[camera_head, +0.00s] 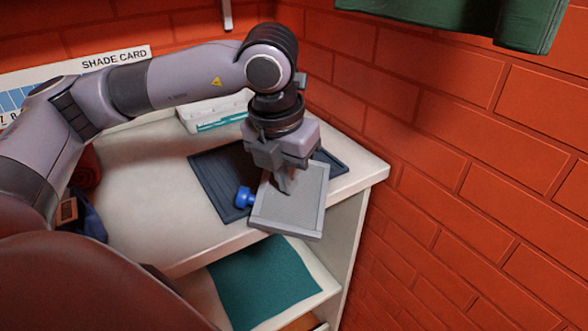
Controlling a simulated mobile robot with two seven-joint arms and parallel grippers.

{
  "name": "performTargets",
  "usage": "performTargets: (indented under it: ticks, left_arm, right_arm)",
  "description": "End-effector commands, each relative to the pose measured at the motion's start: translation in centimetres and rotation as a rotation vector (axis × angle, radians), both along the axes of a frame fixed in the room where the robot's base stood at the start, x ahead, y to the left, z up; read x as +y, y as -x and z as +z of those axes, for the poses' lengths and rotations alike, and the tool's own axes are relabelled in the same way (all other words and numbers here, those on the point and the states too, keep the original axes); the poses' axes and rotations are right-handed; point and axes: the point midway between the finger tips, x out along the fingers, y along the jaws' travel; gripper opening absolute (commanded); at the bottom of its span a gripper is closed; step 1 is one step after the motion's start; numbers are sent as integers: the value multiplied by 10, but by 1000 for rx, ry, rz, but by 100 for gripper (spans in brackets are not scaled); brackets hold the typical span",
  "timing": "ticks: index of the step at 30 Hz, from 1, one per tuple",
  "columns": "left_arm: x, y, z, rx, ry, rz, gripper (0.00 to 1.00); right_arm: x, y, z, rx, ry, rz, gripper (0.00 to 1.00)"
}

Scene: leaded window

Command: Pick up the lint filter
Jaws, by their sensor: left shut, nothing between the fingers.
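The lint filter appears to be the flat grey framed panel (305,213) near the front right of the white counter. It lies tilted on or just above a dark ribbed mat (213,185), with its near edge reaching past the counter's front edge. A blue knob (243,198) is at its left side. My left gripper (285,190) points down over the panel. Its fingers are closed together with nothing between them; whether the tips touch the panel I cannot tell. My right gripper is not in view.
A white and teal box (214,113) stands at the back of the counter (140,200). A brick wall (460,150) rises close on the right. A teal cloth (265,283) lies on a lower shelf. A dark blue item (88,218) sits at left.

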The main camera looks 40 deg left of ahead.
Motion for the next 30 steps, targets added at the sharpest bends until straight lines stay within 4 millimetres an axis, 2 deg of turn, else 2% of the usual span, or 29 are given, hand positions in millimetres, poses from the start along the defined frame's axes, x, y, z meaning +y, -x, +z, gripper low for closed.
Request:
performTargets:
  ticks: [1, 9, 16, 27, 30]
  left_arm:
    - [1, 5, -7, 25, -9, 1, 0]
    - [2, 4, -6, 24, -9, 4, 0]
    - [2, 3, 10, 20, -7, 5, 0]
    - [8, -2, 8, 24, -9, 3, 0]
    - [6, 17, 10, 20, -9, -1, 0]
  right_arm:
    - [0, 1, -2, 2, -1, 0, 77]
    - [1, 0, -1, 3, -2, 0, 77]
    - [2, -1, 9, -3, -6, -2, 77]
    - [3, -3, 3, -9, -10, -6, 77]
    - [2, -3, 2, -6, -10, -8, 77]
